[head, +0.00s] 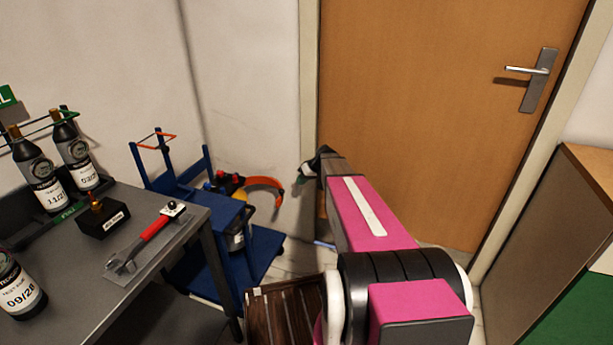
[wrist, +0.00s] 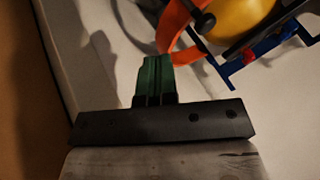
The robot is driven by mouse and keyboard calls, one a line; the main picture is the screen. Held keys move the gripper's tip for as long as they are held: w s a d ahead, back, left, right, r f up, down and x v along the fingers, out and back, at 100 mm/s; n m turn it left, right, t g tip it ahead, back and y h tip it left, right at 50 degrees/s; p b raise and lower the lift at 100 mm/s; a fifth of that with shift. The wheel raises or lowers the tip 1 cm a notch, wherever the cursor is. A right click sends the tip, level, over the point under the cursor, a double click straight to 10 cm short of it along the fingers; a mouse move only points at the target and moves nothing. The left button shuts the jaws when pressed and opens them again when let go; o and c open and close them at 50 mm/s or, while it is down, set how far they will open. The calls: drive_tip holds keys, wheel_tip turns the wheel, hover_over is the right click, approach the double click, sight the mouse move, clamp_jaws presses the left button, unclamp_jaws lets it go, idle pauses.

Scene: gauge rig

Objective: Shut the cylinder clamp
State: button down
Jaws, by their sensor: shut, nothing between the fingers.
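The cylinder clamp shows as a curved orange arm (head: 265,183) that stands out to the right from the blue cart, with a dark tip hanging at its free end. It looks swung open. A yellow cylinder (head: 236,240) stands in the cart, partly hidden by the blue frame. In the wrist view the orange arm (wrist: 172,35) and yellow cylinder (wrist: 240,16) are at the top. My gripper (head: 308,172) is just right of the arm's free end. Its green fingers (wrist: 154,68) are shut and empty, close beside the orange arm; I cannot tell whether they touch.
The blue cart (head: 215,212) stands against the white wall. A grey table (head: 150,262) at left holds dark bottles (head: 75,152), a black box (head: 103,217) and a red-handled wrench (head: 150,232). A wooden door (head: 430,110) is behind my arm. A slatted wooden surface (head: 285,312) lies below.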

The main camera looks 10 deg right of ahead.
drive_tip(key=a+f, duration=0.2)
drive_tip(key=a, duration=0.3)
drive_tip(key=shift+s+a+f, duration=0.25)
drive_tip(key=shift+a, duration=0.1)
